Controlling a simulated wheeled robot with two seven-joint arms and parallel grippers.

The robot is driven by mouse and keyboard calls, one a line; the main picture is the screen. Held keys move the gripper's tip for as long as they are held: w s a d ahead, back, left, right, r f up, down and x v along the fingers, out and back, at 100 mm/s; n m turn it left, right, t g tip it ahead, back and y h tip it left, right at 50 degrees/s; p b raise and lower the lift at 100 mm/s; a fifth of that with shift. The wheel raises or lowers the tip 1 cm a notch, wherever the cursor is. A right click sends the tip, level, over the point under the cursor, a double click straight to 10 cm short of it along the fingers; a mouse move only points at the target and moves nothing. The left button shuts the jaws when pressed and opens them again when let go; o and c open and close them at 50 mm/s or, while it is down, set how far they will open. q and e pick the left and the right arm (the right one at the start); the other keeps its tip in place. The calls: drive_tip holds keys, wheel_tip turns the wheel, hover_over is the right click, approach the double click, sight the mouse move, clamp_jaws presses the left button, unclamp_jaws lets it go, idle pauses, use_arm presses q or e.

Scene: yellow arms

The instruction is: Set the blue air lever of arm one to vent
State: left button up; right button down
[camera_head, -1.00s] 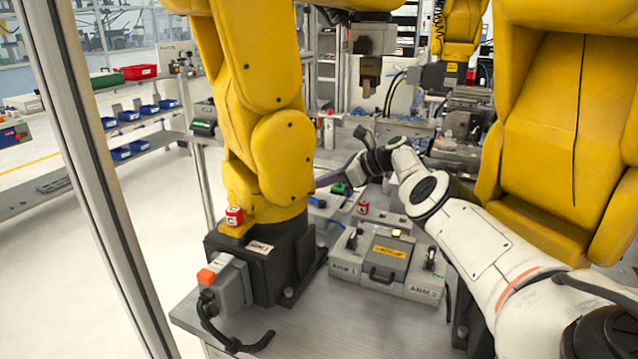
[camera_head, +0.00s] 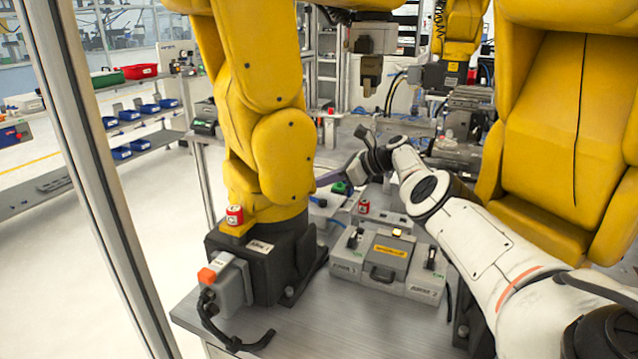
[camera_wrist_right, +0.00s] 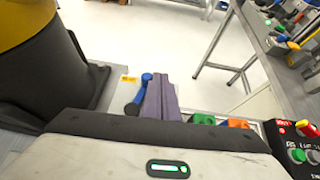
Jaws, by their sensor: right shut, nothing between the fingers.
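The blue air lever (camera_wrist_right: 139,94) shows in the right wrist view on a pale panel with a small yellow label. It slants from upper right to lower left. In the head view a small blue part (camera_head: 318,202), which looks like the same lever, shows beside the base of the left yellow arm (camera_head: 275,150). My right gripper (camera_wrist_right: 160,98) is shut and empty, with its purple-grey fingers just right of the lever; I cannot tell whether they touch. In the head view its fingers (camera_head: 329,178) are partly hidden behind the yellow arm. My left gripper is not in view.
A grey controller box (camera_head: 388,262) with black switches stands in front on the table (camera_head: 250,330). Green (camera_wrist_right: 203,119) and orange (camera_wrist_right: 237,122) parts sit right of the fingers. A button panel (camera_wrist_right: 297,150) is at lower right. Another yellow arm (camera_head: 555,130) stands at right.

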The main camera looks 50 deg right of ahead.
drive_tip(key=shift+s+p, duration=0.4)
drive_tip(key=shift+p, duration=0.2)
drive_tip(key=shift+s+a, duration=0.15)
drive_tip(key=shift+s, duration=0.25)
drive_tip(key=shift+s+d+r+p, duration=0.2)
drive_tip(key=shift+s+p, duration=0.1)
drive_tip(key=shift+p, duration=0.05)
drive_tip(key=v, duration=0.9)
drive_tip(key=shift+s, duration=0.2)
drive_tip(key=shift+r, duration=0.1)
